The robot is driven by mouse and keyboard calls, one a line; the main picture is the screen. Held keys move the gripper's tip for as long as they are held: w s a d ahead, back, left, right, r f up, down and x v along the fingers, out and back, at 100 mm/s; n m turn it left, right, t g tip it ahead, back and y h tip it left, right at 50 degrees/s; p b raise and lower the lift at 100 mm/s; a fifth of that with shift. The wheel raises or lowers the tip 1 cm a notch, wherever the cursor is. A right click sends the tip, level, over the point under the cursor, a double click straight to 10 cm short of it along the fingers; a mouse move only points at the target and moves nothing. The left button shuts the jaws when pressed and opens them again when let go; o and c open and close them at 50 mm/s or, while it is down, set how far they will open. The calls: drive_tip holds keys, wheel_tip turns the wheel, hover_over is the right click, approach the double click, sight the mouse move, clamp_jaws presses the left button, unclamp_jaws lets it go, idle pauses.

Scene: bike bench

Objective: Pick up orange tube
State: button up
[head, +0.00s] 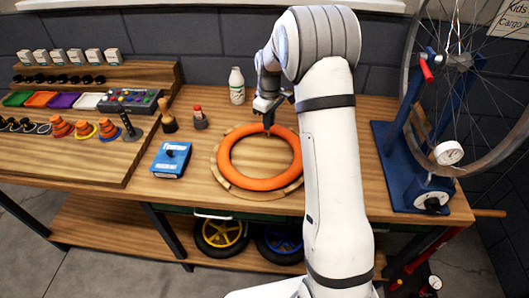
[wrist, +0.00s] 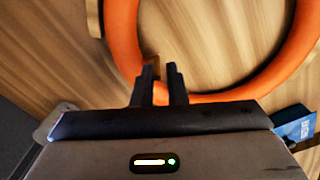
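The orange tube (head: 226,172) is a large ring lying flat on the round wooden holder (head: 291,187) on the bench. In the wrist view, the orange tube (wrist: 124,38) curves behind the fingers and on to the right. My gripper (head: 268,126) points down at the tube's far side in the head view. In the wrist view, my gripper (wrist: 161,68) has its two dark fingers slightly apart, with orange showing in the gap. I cannot tell whether the fingers touch the tube. My arm hides part of the holder's right side.
A blue box (head: 171,160) lies left of the tube. A wooden peg (head: 168,117), a red-capped bottle (head: 200,118) and a white bottle (head: 237,86) stand behind. A wheel stand (head: 405,160) is at right. A wooden parts board (head: 75,155) fills the left.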

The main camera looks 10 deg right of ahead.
sight(269, 136)
drive_tip(key=shift+f+p, duration=0.3)
drive_tip(key=shift+f, duration=1.55)
clamp_jaws()
